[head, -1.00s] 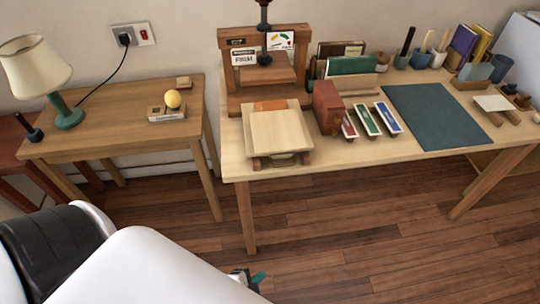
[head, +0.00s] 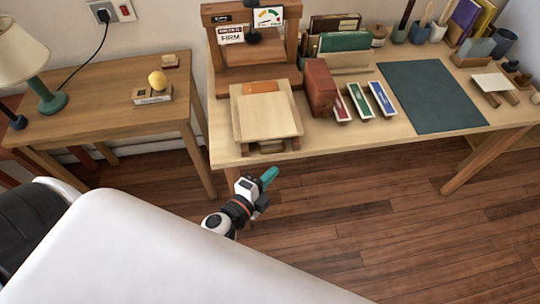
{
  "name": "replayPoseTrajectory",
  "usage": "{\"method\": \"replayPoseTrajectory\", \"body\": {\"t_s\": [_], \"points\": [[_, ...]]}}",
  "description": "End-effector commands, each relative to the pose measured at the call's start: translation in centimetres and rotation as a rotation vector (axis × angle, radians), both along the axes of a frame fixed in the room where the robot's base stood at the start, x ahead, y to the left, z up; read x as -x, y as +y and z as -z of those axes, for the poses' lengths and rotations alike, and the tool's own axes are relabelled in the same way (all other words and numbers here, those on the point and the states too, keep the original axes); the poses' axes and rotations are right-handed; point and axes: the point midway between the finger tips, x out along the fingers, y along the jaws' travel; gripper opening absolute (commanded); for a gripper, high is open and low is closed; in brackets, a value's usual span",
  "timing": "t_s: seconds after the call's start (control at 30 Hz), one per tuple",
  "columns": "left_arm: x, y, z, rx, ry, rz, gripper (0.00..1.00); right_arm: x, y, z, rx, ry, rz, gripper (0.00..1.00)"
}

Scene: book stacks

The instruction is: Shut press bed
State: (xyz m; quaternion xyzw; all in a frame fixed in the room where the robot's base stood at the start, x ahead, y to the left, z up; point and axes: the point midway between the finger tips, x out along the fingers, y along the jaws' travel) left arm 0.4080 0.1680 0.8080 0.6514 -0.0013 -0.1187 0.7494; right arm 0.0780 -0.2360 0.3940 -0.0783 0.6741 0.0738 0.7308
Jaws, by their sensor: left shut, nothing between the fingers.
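The press (head: 214,79) stands at the back left of the work table, a wooden frame with a gauge and a label on its top beam. Its bed (head: 268,118), a pale wooden board with an orange piece at its back end, is drawn out in front of the frame toward the table's front edge. My left gripper (head: 268,178) has teal fingertips, shut and empty. It is below and in front of the bed, apart from it, by the table's front edge. My right gripper is not in view.
Right of the bed stand a red-brown block (head: 320,88) and several coloured books. A dark green mat (head: 440,97) lies farther right. A side table (head: 85,115) with a lamp (head: 22,55) stands left. Wooden floor is open in front.

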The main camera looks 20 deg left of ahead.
Motion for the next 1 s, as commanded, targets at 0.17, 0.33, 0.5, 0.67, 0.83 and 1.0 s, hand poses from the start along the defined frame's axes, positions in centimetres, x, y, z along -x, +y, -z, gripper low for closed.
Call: {"method": "replayPoseTrajectory", "body": {"t_s": [0.17,0.33,0.5,0.67,0.83,1.0], "points": [[-2.9,0.7,0.5,-0.001,0.0,-0.002,0.0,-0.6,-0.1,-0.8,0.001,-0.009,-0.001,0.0],[-4.3,1.7,1.0,0.001,0.001,-0.001,0.0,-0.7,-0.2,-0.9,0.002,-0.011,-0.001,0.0],[-4.7,2.0,1.2,0.001,0.001,-0.001,0.0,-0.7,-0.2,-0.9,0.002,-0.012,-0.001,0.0],[-4.7,2.0,1.2,0.002,0.001,-0.001,0.0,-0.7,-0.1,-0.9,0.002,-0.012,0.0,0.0],[-5.2,2.3,1.1,0.001,0.0,0.0,0.0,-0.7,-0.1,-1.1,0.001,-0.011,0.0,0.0],[-7.7,4.0,1.0,-0.002,0.0,0.0,0.0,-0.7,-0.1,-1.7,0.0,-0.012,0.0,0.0]]}}
